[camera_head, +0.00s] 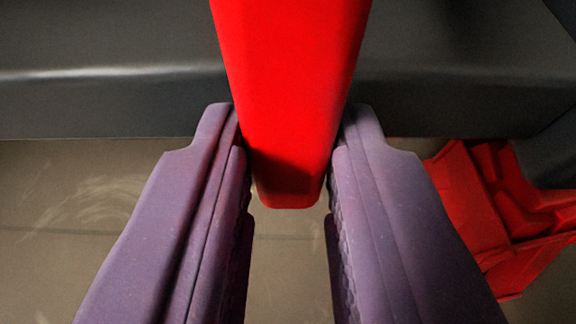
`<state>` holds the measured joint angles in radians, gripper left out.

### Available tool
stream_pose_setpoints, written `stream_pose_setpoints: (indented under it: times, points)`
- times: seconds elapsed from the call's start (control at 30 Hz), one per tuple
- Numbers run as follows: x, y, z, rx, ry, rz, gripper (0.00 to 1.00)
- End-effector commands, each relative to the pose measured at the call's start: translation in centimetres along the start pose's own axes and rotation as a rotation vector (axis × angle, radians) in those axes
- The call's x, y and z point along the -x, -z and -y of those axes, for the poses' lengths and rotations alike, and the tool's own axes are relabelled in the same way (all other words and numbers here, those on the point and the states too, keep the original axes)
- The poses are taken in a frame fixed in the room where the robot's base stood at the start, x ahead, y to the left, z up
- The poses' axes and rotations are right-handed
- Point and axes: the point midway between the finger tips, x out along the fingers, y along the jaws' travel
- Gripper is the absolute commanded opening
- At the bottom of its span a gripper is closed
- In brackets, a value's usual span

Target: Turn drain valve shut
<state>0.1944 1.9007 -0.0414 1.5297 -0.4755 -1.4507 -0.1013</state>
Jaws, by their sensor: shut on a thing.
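A bright red handle (290,70) of the drain valve comes down from the top middle of the view and narrows toward its lower end. My gripper (289,150) has two purple fingers, one on each side of the handle. The fingers are shut on the handle near its lower end, and the blunt tip sticks out a little below the fingertips. The upper end of the handle and the valve body are out of the picture.
A dark grey chassis beam (110,95) runs across the back. A red angular part (505,210) sits at the right, beside my right finger and apart from it. The grey-brown floor (80,220) at the left is clear.

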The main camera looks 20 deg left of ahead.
Motion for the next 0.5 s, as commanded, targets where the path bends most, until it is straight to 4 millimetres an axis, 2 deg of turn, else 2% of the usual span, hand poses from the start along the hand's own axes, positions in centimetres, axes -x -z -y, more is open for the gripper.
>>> stream_pose_setpoints:
  times: [0.33, 0.37, 0.43, 0.47, 0.5]
  points:
    - [0.4, -0.14, -0.06, 0.019, -0.009, -0.003, 0.0]
    - [0.4, -0.14, -0.06, 0.02, -0.009, -0.003, 0.29]
    - [0.39, -0.13, -0.06, 0.019, -0.009, -0.003, 0.45]
    - [0.4, -0.13, -0.05, 0.019, -0.008, -0.003, 0.5]
    - [0.41, -0.14, -0.04, 0.018, -0.008, -0.003, 0.5]
